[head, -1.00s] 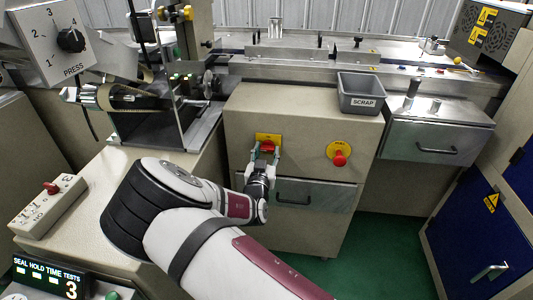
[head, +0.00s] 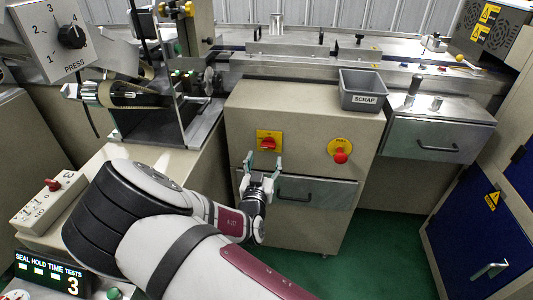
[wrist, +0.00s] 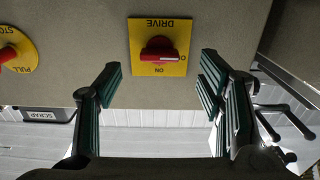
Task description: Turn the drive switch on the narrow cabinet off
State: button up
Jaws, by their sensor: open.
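The drive switch (head: 268,144) is a red handle on a yellow plate on the front of the narrow cabinet (head: 300,112). The wrist view sees it upside down. There the switch handle (wrist: 158,50) lies level, its white line running toward the O mark at the plate's side rather than the ON mark. My gripper (head: 264,161) is open and empty, just below and in front of the switch in the head view. In the wrist view my gripper (wrist: 162,75) has its fingers apart, one on each side of the plate, not touching the handle.
A red stop knob (head: 340,156) on a round yellow plate sits to the right of the switch. A drawer with a handle (head: 295,197) is below. A grey scrap bin (head: 364,92) stands on the cabinet top. Green floor is free at the right.

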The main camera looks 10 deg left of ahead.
jog(key=s, duration=0.5)
jog(key=shift+s+a, duration=0.1)
jog(key=shift+s, duration=0.25)
